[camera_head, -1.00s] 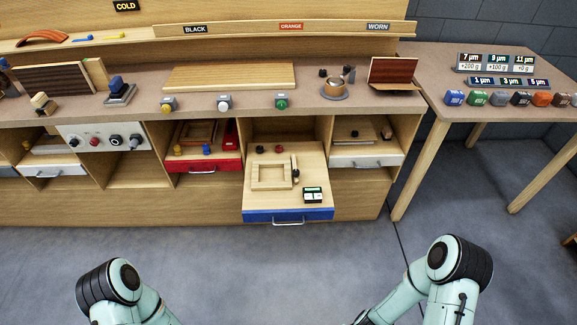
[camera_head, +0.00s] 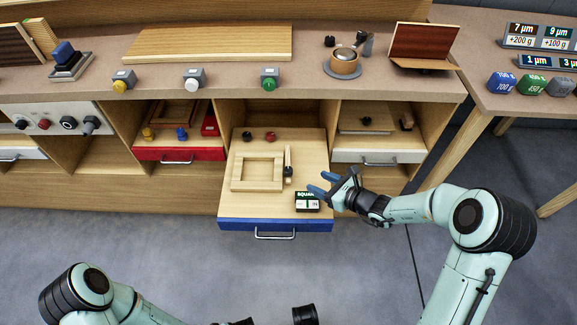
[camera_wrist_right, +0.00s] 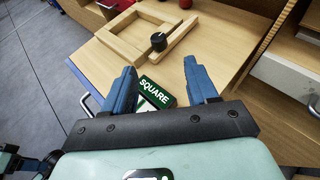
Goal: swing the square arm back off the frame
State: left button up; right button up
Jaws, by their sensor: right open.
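The square wooden frame (camera_head: 257,172) lies on the pulled-out, blue-fronted drawer board (camera_head: 276,210). The square arm, a slim wooden bar (camera_head: 288,155) with a black knob (camera_head: 288,171), stands along the frame's right side; I cannot tell if they touch. In the wrist view the bar (camera_wrist_right: 181,36), knob (camera_wrist_right: 158,41) and frame (camera_wrist_right: 122,33) lie beyond my fingers. My right gripper (camera_head: 319,184) is open and empty, to the right of the knob and near the green-and-white SQUARE block (camera_head: 307,202). It also shows in the wrist view (camera_wrist_right: 160,68). My left gripper is not clearly visible.
A black knob (camera_head: 247,136) and a red knob (camera_head: 270,136) stand behind the frame. A red drawer (camera_head: 178,154) is to the left and a white drawer (camera_head: 378,156) to the right. The bench top above holds a board (camera_head: 208,43) and several coloured buttons.

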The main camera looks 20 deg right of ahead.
aim_at(290, 170)
jog(key=b+x, duration=0.2)
jog(key=x, duration=1.1)
jog(key=shift+s+a, duration=0.15)
pick_arm(q)
jog(key=shift+t+y, duration=0.3)
jog(key=shift+t, duration=0.4)
jog(key=w+f, duration=0.1)
jog(key=w+a+f, duration=0.2)
jog(key=shift+w, duration=0.35)
pick_arm(e)
grip_shut()
